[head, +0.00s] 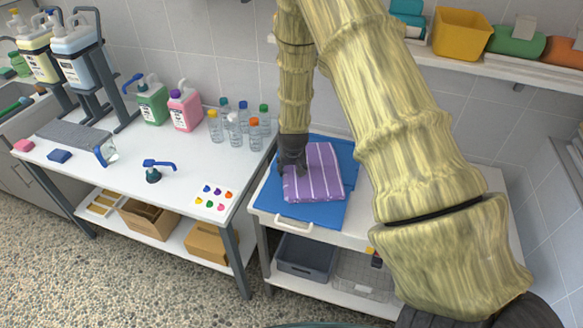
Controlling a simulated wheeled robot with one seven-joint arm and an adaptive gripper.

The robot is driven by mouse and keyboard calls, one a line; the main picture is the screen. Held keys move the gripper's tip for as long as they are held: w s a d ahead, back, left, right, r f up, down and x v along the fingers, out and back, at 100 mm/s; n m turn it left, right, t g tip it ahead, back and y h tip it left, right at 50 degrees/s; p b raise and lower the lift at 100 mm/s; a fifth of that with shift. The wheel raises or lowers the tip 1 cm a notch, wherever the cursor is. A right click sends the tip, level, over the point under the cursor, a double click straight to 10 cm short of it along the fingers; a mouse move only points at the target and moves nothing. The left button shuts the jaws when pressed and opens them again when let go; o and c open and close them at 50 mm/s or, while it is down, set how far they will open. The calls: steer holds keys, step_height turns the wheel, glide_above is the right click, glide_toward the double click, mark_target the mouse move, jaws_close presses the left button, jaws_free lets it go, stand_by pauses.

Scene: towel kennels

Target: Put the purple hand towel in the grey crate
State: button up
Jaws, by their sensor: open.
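The purple hand towel (318,176), with pale stripes, lies folded on a blue mat (277,204) on the right-hand white table. My gripper (292,172) is open and points down at the towel's left edge. I cannot tell whether its fingers touch the towel. A grey crate (304,257) stands on the shelf below this table, under the mat's front edge. Its inside looks empty from here, though the table above hides part of it.
A wire basket (362,276) stands right of the grey crate. The left table (130,180) holds bottles, a pump and a card of coloured dots. Cardboard boxes (150,220) sit beneath it. A wall shelf (480,62) with bins is at upper right. My arm hides the table's right part.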

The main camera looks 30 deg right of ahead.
steer(key=b+v, duration=0.3)
steer(key=v, duration=0.7)
steer(key=shift+r, duration=0.4)
steer(key=shift+o, duration=0.4)
steer(key=shift+s+a+r, duration=0.2)
steer(key=shift+s+r, duration=0.15)
steer(key=shift+r, duration=0.15)
steer(key=b, duration=0.2)
steer(key=d+f+b, duration=0.1)
steer(key=b, duration=0.1)
steer(key=shift+s+f, duration=0.15)
steer(key=shift+f, duration=0.1)
steer(key=shift+p+x, duration=0.6)
steer(key=shift+x, duration=2.1)
steer(key=shift+w+f+p, duration=0.45)
steer(key=shift+f, duration=0.25)
steer(key=shift+w+f+p, duration=0.45)
steer(key=shift+f, duration=0.25)
steer(key=shift+x, duration=1)
steer(key=shift+a, duration=0.1)
jaws_close()
